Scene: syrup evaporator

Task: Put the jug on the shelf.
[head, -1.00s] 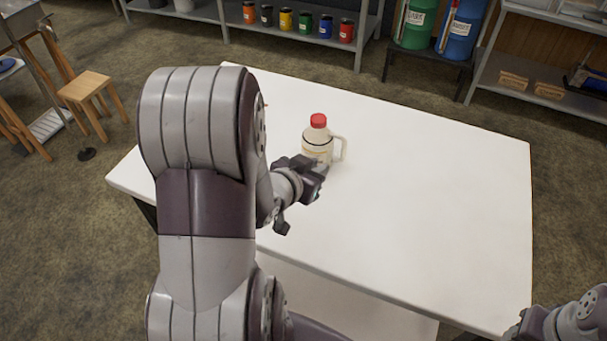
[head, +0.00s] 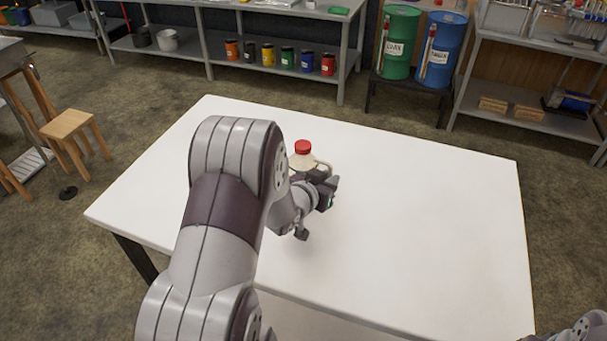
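The jug (head: 304,161) is cream-coloured with a red cap and a side handle. It appears upright on the white table (head: 420,220), left of the table's middle. My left gripper (head: 328,190) is right at the jug, on its near side, and covers its lower body. Its fingers overlap the jug and each other, so I cannot tell whether they are open or shut, or touching it. A grey shelf unit (head: 207,62) stands behind the table, and another shelf unit (head: 540,123) is at the back right. My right arm shows only a sliver at the bottom right corner; its gripper is out of view.
Several coloured cans (head: 268,54) stand on the back unit's lower shelf. A green drum (head: 400,42) and a blue drum (head: 441,50) stand between the units. A wooden stool (head: 68,125) is at the left. The table's right half is clear.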

